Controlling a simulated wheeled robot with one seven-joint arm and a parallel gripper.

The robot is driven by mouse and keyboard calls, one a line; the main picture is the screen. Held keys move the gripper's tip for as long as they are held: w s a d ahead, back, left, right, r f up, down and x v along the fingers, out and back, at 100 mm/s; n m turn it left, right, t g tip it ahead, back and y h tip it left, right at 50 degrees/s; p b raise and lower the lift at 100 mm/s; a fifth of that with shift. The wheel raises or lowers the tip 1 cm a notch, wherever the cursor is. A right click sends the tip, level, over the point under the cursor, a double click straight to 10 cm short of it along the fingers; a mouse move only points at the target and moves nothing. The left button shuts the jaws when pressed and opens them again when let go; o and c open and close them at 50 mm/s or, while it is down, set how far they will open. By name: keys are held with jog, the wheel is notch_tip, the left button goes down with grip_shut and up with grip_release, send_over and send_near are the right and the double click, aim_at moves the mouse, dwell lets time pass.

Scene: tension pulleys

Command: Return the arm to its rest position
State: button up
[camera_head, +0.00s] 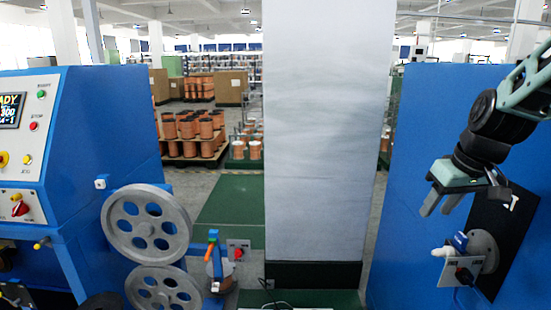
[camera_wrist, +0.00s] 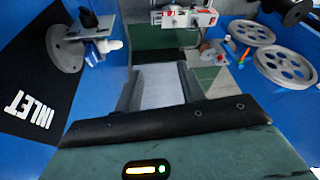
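My gripper (camera_head: 440,203) is at the right of the head view, with its two grey fingers pointing down and to the left. The fingers stand apart, and no object shows held between them. In the wrist view my gripper (camera_wrist: 160,85) also has its fingers spread, with a pale surface behind the gap.
Two grey pulley wheels (camera_head: 146,224) (camera_head: 165,290) are on the left, beside a blue machine with a control panel (camera_head: 20,145). A tall pale panel (camera_head: 325,130) stands in the middle. A black INLET plate (camera_wrist: 35,100) is on the cabinet.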

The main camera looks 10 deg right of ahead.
jog(key=s+a+f+n+g+y, duration=0.1)
jog(key=s+a+n, duration=0.1)
jog(key=a, duration=0.7)
jog(key=s+a+f+n+g, duration=0.1)
jog(key=s+a+f+n, duration=0.15)
jog(key=a, duration=0.65)
jog(key=s+a+f+n+g+h, duration=0.1)
jog(key=s+a+f+n, duration=0.1)
jog(key=s+a, duration=0.9)
jog(key=s+n, duration=0.1)
jog(key=s, duration=0.2)
jog(key=shift+s+f+g, duration=0.25)
jog(key=shift+f+g, duration=0.05)
jog(key=shift+d, duration=0.15)
jog(key=shift+c, duration=0.3)
